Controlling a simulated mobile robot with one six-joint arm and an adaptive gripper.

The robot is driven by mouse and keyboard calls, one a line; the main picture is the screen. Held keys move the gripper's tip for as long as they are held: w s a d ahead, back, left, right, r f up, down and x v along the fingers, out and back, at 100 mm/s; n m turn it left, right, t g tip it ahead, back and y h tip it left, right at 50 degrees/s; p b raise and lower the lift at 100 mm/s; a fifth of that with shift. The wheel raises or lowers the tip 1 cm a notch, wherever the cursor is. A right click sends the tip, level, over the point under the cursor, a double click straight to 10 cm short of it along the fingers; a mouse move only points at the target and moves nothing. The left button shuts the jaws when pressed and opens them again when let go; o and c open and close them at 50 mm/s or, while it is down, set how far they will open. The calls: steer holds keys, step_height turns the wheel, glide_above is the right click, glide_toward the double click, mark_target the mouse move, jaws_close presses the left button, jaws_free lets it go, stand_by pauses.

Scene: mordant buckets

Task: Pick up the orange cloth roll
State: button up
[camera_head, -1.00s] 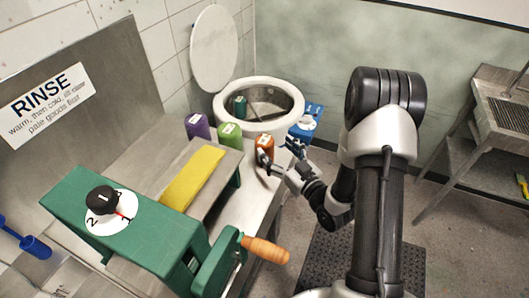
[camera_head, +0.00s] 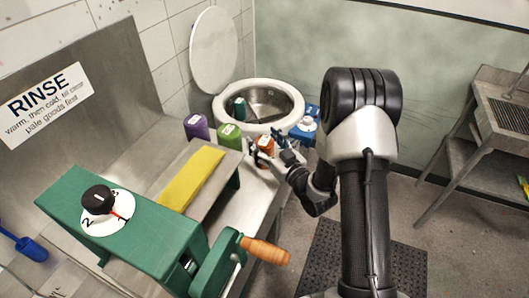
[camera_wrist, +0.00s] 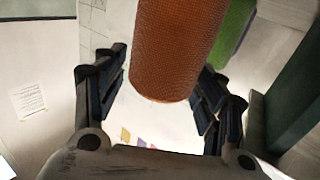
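The orange cloth roll (camera_head: 265,146) stands upright on the metal counter in front of the round tub, at the right end of a row of rolls. In the wrist view the orange roll (camera_wrist: 178,45) fills the top middle, with a woven surface. My gripper (camera_head: 262,151) is at the orange roll, with its fingers either side of it. In the wrist view my gripper (camera_wrist: 162,92) is open, with the roll between the fingers and a narrow gap showing at the left. Contact on the right side is hard to tell.
A green roll (camera_head: 230,136) stands close to the left of the orange one, and a purple roll (camera_head: 197,127) beyond it. The round tub (camera_head: 222,112) is behind. A blue object (camera_head: 303,127) is at the right. A green crank machine (camera_head: 150,232) with a yellow cloth (camera_head: 192,178) is in front.

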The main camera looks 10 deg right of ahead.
steer(key=c, duration=0.9)
